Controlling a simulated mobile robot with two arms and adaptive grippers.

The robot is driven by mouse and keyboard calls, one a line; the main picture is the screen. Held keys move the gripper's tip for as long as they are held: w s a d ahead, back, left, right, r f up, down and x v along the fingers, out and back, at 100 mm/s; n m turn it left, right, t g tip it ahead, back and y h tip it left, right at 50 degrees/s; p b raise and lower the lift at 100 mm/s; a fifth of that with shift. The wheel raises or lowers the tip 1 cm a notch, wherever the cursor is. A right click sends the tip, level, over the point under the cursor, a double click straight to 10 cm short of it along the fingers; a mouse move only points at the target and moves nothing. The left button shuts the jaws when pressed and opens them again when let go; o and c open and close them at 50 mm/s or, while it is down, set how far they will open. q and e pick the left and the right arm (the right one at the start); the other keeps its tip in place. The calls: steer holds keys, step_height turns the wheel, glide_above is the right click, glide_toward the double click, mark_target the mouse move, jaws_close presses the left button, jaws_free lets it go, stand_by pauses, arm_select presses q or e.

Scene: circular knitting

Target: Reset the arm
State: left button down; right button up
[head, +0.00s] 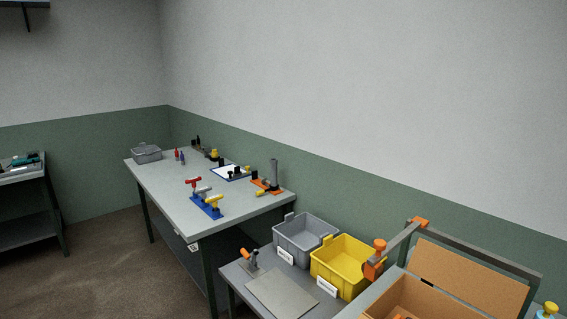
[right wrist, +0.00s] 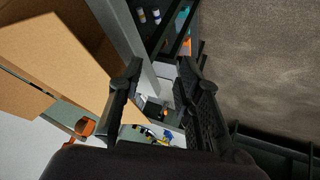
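My right gripper (right wrist: 160,68) shows in the right wrist view with its two dark fingers apart and nothing between them. It hangs in the air, with furniture and floor behind it. Neither of my grippers shows in the head view. My left gripper is in no frame.
A cardboard box (head: 462,276) stands at the lower right; its cardboard also fills the right wrist view's left side (right wrist: 60,70). A grey bin (head: 298,243) and yellow bin (head: 343,270) stand beside it. A long table (head: 165,185) holds several tools. Brown floor (head: 105,255) is clear.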

steer(key=s+f+m+g, duration=0.2)
steer(key=s+f+g, duration=0.15)
steer(key=s, duration=0.65)
step_height(320, 180, down, 29)
steer(key=a+g+b, duration=0.1)
steer(key=g+b, duration=0.1)
steer(key=b, duration=0.3)
steer(key=s+d+f+b, duration=0.1)
steer(key=s+f+b, duration=0.1)
steer(key=s+f, duration=0.7)
steer(key=s+d+f+b, duration=0.2)
steer(key=s+f, duration=0.6)
steer(key=f, duration=0.6)
steer(key=shift+s+f+g+y+b, duration=0.15)
steer(key=shift+s+g+y+b, duration=0.15)
steer(key=shift+s+g+b, duration=0.15)
steer(key=shift+d, duration=0.1)
